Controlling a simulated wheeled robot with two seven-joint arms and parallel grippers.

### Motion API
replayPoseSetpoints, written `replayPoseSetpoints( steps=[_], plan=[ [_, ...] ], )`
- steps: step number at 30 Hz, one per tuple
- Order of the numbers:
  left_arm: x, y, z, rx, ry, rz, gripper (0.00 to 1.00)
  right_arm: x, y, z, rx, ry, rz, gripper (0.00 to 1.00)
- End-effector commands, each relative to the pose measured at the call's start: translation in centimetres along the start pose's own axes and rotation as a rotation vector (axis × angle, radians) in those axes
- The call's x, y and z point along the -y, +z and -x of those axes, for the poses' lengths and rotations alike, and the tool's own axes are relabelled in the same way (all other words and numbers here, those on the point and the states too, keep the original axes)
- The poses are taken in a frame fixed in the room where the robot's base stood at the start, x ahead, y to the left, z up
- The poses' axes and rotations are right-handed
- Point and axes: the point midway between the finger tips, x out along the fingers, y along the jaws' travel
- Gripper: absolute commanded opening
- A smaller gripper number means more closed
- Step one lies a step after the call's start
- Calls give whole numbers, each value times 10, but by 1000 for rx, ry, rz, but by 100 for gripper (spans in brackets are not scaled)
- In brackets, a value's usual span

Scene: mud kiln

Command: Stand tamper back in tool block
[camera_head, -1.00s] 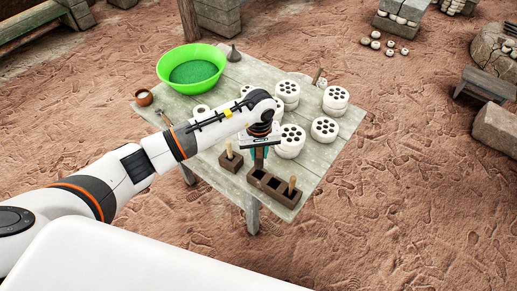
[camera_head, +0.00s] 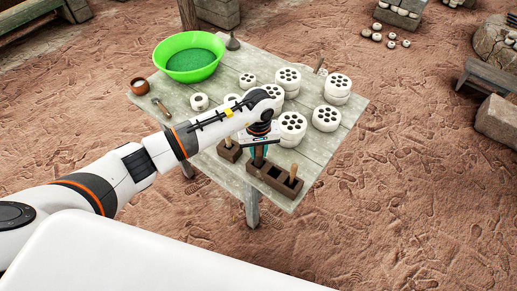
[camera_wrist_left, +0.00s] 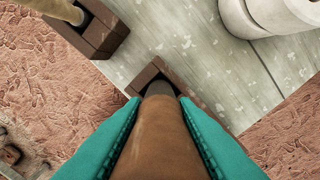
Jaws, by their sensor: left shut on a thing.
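My left gripper (camera_head: 259,151) is shut on the tamper (camera_head: 259,160), which has a brown body. The tamper also shows between the teal fingers in the left wrist view (camera_wrist_left: 160,135). A wooden-handled tool (camera_head: 293,174) stands in the block's right end. My right gripper is not in view.
Several white perforated bricks (camera_head: 325,118) stand behind. A green bowl (camera_head: 190,57) and a clay pot (camera_head: 138,86) are at the far left of the table (camera_head: 265,65).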

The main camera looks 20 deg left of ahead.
Motion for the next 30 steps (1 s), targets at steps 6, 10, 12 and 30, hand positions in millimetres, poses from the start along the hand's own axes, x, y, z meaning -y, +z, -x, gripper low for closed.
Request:
replayPoseSetpoints(
  steps=[6, 10, 12, 30],
  plan=[
    [0, 0, 0, 0, -1, 0, 3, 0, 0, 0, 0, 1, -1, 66],
    [0, 0, 0, 1, -1, 0, 3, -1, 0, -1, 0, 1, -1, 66],
    [0, 0, 0, 1, -1, 0, 3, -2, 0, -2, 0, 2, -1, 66],
    [0, 0, 0, 0, -1, 0, 3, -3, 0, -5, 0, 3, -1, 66]
  ],
)
